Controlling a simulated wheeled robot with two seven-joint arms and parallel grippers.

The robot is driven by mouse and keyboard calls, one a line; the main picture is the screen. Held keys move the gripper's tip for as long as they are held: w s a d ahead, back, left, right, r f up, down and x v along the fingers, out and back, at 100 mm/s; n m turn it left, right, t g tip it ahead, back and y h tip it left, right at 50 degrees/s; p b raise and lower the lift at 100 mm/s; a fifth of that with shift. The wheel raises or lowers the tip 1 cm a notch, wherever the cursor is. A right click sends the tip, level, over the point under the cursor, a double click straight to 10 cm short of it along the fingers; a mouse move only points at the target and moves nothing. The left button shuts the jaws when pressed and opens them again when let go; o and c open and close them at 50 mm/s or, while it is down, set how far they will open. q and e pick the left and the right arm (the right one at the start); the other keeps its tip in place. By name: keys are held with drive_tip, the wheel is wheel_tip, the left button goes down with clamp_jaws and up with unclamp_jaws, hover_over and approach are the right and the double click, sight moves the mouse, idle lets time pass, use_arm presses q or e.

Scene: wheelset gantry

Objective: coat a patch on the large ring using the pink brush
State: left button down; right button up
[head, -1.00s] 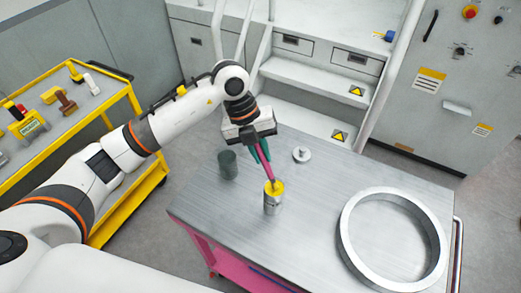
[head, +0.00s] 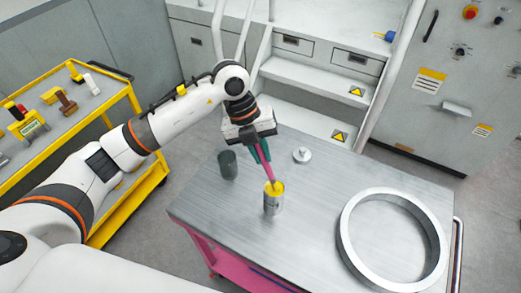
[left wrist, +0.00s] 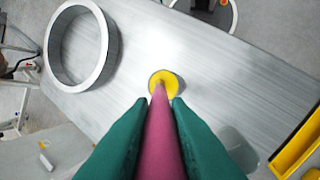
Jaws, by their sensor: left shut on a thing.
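My left gripper (head: 262,152) is shut on the pink brush (head: 264,166), which slants down from its green fingers. The brush's lower end is in the mouth of a small metal can (head: 272,204) with yellow content on top. In the left wrist view the pink brush (left wrist: 161,135) lies between the green fingers (left wrist: 150,108), and its tip is over the yellow top of the can (left wrist: 169,78). The large ring (head: 348,238) lies flat at the right end of the metal table, apart from the brush. It also shows in the left wrist view (left wrist: 106,62). My right gripper is not in view.
A dark grey cup (head: 228,165) stands left of the can. A small metal disc with a knob (head: 302,155) lies behind it. The table top (head: 310,215) is clear between can and ring. A yellow cart (head: 100,125) stands at left, steps (head: 315,85) behind.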

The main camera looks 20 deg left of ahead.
use_arm(q)
drive_tip(key=shift+r+p, duration=2.15)
drive_tip(key=shift+r, duration=1.25)
